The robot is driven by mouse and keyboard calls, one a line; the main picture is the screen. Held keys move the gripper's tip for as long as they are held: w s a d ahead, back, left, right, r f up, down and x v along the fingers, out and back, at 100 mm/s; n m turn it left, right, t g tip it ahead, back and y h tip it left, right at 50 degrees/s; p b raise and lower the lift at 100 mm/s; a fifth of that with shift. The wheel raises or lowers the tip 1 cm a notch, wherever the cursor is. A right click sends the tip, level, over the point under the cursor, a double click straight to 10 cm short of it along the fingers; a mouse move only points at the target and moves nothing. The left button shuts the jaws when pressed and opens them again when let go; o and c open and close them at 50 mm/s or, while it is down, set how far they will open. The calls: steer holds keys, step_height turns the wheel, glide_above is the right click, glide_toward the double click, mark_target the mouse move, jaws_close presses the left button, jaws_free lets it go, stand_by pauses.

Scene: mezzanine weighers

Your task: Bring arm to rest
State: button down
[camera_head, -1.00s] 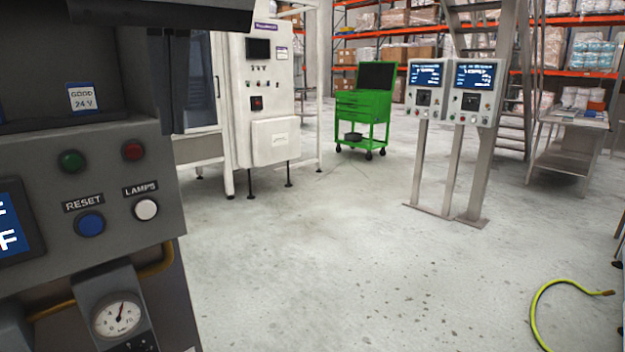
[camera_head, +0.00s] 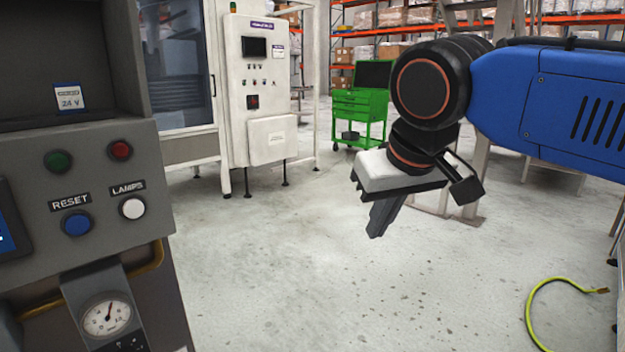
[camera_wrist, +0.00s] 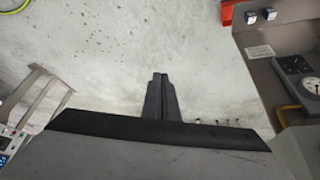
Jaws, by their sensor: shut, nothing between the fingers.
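My arm, with a blue link (camera_head: 560,95) and black joints, reaches in from the right edge in the head view. My gripper (camera_head: 376,232) hangs at its end, pointing down over open floor, with its fingers together and nothing between them. In the wrist view my gripper (camera_wrist: 159,78) shows as two dark fingers closed side by side above the bare floor. It touches nothing.
A grey control panel (camera_head: 105,190) with buttons and a gauge (camera_head: 106,317) stands close at the left. A white cabinet (camera_head: 262,100) and a green tool cart (camera_head: 360,105) stand behind. A yellow hose (camera_head: 530,310) lies on the floor at right. The middle floor is clear.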

steer(key=s+d+f+m, duration=0.1)
steer(key=s+d+f, duration=0.3)
steer(key=d+f, duration=0.5)
steer(key=s+d+f+m+h, duration=0.1)
steer(key=s+d+f, duration=0.4)
steer(key=d+f, duration=0.5)
step_height(320, 180, down, 4)
steer(key=shift+d+f+m, duration=0.1)
steer(key=shift+d+m, duration=0.2)
steer(key=shift+m, duration=0.5)
